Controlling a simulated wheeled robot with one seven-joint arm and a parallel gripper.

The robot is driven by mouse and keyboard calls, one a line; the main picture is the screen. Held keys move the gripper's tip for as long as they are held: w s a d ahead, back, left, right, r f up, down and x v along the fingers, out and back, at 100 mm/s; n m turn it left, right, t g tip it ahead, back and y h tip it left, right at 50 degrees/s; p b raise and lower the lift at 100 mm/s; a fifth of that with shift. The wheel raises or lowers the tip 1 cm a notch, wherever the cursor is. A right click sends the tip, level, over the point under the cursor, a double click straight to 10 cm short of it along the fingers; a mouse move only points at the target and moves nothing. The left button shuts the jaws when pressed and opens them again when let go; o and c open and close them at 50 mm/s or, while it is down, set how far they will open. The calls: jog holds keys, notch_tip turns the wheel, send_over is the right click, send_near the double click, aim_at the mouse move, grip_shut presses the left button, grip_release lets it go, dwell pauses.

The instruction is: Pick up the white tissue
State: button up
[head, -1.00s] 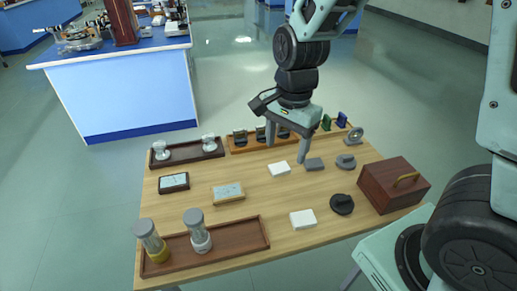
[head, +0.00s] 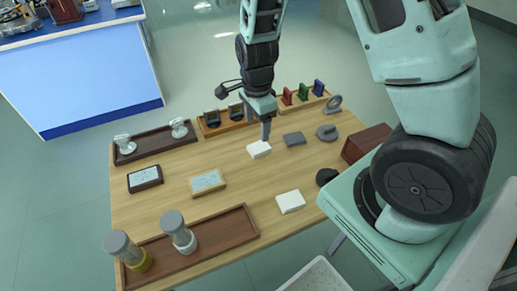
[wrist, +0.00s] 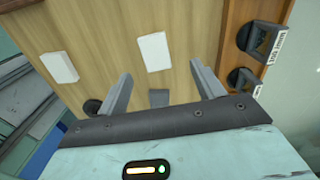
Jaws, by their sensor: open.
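Two flat white pads lie on the wooden table, and I cannot tell which one is the tissue. The back pad (head: 259,149) shows in the wrist view (wrist: 154,52) just beyond my gripper, roughly in line with the gap between its fingers. The front pad (head: 290,201) shows at the left of the wrist view (wrist: 60,66). My gripper (wrist: 162,88) is open and empty, its two fingers apart above the table. In the head view my gripper (head: 265,132) appears just above the back pad; one finger overlaps its edge and the other is hard to make out.
A dark grey block (head: 294,139) lies right of the back pad. A rack with dark holders (head: 212,128) stands behind, and coloured pieces (head: 303,97) stand at the back right. A brown box (head: 367,142) is at the right edge. Framed cards and a tray (head: 240,222) lie left.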

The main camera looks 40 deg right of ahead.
aim_at(259, 147)
jog(key=f, duration=0.7)
jog(key=shift+s+f, duration=0.1)
jog(key=shift+s, duration=0.3)
jog(key=c, duration=1.1)
